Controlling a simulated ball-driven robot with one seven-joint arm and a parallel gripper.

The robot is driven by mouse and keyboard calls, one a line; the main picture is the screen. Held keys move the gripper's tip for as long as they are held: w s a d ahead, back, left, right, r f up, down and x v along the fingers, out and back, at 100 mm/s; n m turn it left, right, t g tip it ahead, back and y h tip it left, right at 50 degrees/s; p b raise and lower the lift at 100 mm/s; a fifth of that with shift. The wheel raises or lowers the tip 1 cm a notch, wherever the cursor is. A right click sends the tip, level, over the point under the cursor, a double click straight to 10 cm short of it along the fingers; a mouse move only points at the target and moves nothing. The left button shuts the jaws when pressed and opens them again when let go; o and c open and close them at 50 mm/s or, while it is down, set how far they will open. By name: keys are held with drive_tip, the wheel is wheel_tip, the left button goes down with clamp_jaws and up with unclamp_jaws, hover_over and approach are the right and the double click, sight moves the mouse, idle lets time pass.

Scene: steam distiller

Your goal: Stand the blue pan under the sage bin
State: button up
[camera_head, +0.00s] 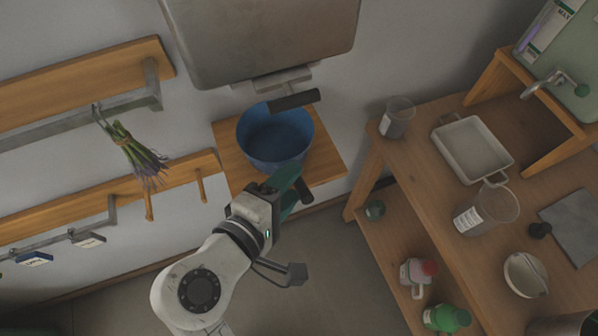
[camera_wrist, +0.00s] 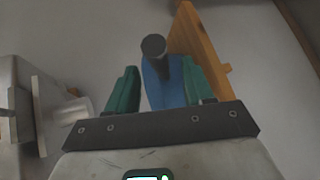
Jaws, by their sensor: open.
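The blue pan (camera_head: 262,148) sits upright on a small wooden wall shelf (camera_head: 330,166), below a grey metal container. My gripper (camera_head: 287,178) has green fingers and is open at the pan's front side. In the wrist view, the handle's dark round end (camera_wrist: 153,46) shows between the open fingers, with blue pan surface (camera_wrist: 165,88) behind it. I cannot tell whether the fingers touch it. A pale sage-green bin (camera_head: 572,62) with a metal tap stands on a raised wooden stand at the upper right.
A wooden bench (camera_head: 425,172) at right holds a white tray (camera_head: 472,150), beakers and a bowl. Herbs (camera_head: 135,152) hang on the left wall. Floor between shelf and bench is clear.

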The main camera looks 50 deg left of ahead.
drive_tip(key=v, duration=0.7)
